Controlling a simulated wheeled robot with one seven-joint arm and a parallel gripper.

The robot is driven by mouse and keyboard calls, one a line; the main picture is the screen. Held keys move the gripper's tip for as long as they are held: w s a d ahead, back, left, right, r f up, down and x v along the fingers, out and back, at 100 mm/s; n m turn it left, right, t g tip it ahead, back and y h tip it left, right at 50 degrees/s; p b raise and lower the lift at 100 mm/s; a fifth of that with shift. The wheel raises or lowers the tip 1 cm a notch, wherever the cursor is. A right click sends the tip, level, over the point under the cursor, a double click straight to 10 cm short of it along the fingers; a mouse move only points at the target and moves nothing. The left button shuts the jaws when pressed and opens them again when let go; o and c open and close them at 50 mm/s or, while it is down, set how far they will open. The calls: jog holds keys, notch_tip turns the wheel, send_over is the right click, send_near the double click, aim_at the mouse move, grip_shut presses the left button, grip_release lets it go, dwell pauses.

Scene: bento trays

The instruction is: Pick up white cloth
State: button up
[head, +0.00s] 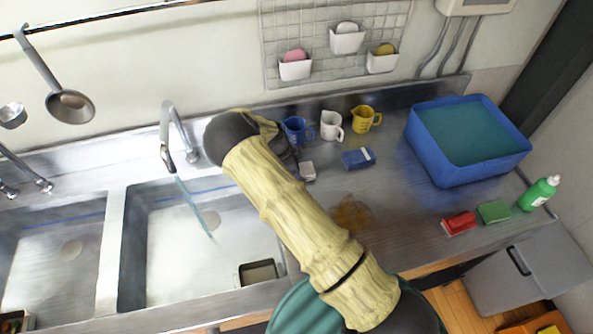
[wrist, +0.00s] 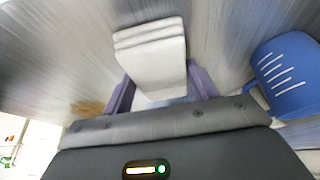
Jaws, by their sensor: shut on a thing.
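The white cloth (wrist: 150,55) is a folded, layered pad between the two purple fingers of my gripper (wrist: 160,88) in the wrist view. The fingers are shut on its sides. In the head view the cloth (head: 308,172) shows as a small pale block just right of my arm's far end, behind the sink's right edge. My gripper is mostly hidden behind the arm there. I cannot tell whether the cloth touches the steel counter or is just above it.
Blue (head: 297,130), white (head: 331,125) and yellow (head: 364,119) jugs stand close behind. A blue sponge-like block (head: 358,158) lies to the right. A brown stain (head: 350,213) marks the counter. A blue tub (head: 470,180) stands right; the sink (head: 160,270) is left.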

notch_tip(320, 180, up, 10)
jog(key=b, duration=0.2)
jog(key=shift+b, duration=0.4)
jog(key=shift+f, duration=0.1)
jog(key=o, duration=0.3)
jog(key=shift+c, duration=1.1)
